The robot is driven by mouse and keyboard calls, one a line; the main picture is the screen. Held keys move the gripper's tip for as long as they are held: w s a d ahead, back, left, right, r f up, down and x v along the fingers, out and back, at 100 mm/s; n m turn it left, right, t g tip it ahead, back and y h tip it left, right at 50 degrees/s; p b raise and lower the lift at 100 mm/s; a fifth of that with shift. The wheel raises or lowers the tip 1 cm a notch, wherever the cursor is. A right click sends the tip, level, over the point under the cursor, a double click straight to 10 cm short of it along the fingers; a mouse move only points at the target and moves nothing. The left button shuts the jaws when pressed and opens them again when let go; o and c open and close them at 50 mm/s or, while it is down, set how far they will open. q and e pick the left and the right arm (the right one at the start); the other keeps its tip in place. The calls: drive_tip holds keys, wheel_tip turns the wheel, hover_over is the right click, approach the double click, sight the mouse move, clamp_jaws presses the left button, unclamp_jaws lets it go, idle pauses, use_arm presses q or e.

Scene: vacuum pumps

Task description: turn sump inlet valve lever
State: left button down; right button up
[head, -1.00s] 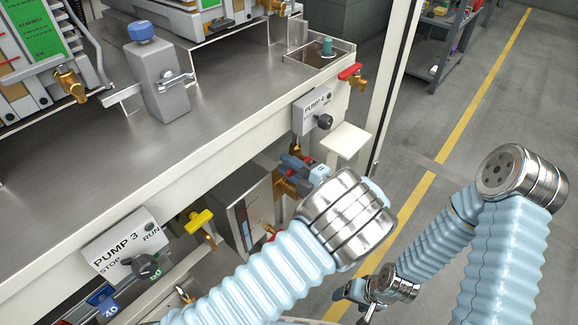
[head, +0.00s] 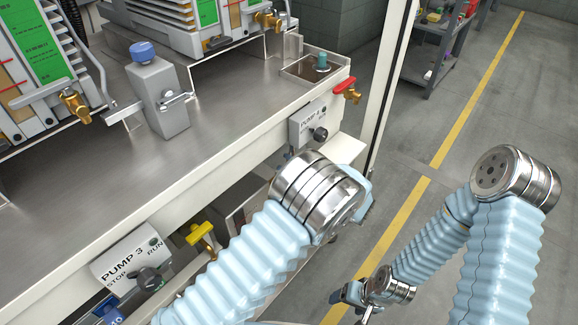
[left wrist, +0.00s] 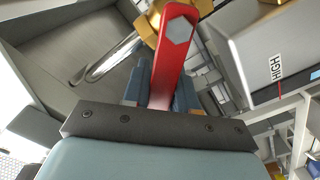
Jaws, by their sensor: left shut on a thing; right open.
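A red valve lever (left wrist: 172,60) on a brass valve body (left wrist: 153,22) fills the upper middle of the left wrist view. My left gripper (left wrist: 162,82) is shut on this lever, with its blue-grey fingers on either side of it. In the head view the left arm's wrist hides the gripped lever and nearly all of that gripper, below the bench edge. My right gripper (head: 352,300) is open and empty at the bottom, above the floor, away from the bench.
The steel bench (head: 225,115) carries pump units and a grey post with a blue cap (head: 143,52). Another red-handled brass tap (head: 347,88) is at its right corner. A yellow lever (head: 200,233) and the Pump 3 switch box (head: 130,262) sit below its front edge.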

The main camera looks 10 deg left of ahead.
use_arm(q)
drive_tip(key=shift+d, duration=0.1)
idle(0.3)
drive_tip(key=c, duration=1)
unclamp_jaws()
